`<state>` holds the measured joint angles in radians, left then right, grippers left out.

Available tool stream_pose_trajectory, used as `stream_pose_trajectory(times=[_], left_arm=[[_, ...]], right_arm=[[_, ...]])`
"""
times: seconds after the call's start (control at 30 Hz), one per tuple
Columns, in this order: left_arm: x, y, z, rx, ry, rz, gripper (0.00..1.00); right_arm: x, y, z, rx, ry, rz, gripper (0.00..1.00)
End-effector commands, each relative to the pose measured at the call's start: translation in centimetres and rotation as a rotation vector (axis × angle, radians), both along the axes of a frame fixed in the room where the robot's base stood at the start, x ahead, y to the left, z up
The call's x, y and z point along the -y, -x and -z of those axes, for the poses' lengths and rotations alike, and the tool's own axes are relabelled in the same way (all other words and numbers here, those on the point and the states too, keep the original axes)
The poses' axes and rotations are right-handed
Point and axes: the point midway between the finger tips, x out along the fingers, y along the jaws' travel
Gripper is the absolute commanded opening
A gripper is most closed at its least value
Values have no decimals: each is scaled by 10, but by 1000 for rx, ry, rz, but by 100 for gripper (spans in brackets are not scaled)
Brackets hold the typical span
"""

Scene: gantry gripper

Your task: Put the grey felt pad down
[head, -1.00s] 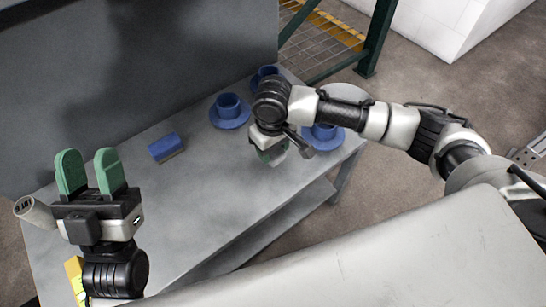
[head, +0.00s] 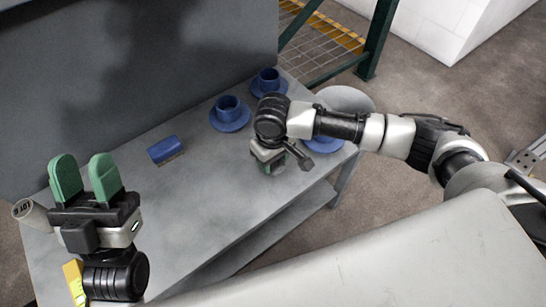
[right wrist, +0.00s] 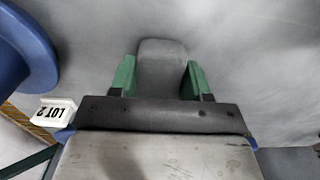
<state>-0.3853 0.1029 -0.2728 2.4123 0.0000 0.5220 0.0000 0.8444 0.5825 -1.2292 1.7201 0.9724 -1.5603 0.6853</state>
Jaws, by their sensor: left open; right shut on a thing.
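My right gripper (right wrist: 160,80) is shut on the grey felt pad (right wrist: 162,62), a dark grey piece with a rounded end between the two green fingers in the right wrist view. In the head view my right gripper (head: 270,166) points down over the right part of the grey table (head: 225,185), and my wrist hides most of its fingers. I cannot tell whether the pad touches the tabletop. My left gripper (head: 85,180) is open and empty, with its green fingers apart, above the table's left end.
Blue cups on saucers stand at the back (head: 268,80), beside my right wrist (head: 230,113), and partly behind my right arm (head: 325,146). A blue block (head: 165,150) lies mid-table. A labelled white cylinder (head: 30,214) and something yellow (head: 74,280) are at the left.

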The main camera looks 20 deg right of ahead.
Motion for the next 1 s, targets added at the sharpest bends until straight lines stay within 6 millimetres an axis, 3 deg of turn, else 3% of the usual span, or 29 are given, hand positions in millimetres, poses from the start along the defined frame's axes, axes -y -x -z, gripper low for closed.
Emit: stream_pose_trajectory(times=[0.1, 0.13, 0.3, 0.67, 1.0], left_arm=[[0, 0, 0, -4, -1, 0, 43], [0, -1, 0, -9, -3, -1, 43], [0, -1, 1, -8, -3, -1, 43], [0, 1, 1, 4, 1, 0, 43], [-7, 36, -5, 285, 89, 15, 43]], right_arm=[[0, 0, 0, -1, 0, 0, 28], [0, 0, 1, -1, 0, 0, 49], [0, 0, 1, -1, 0, 0, 73], [0, 0, 1, 0, 0, 1, 73], [0, 0, 6, -1, 1, 1, 73]])
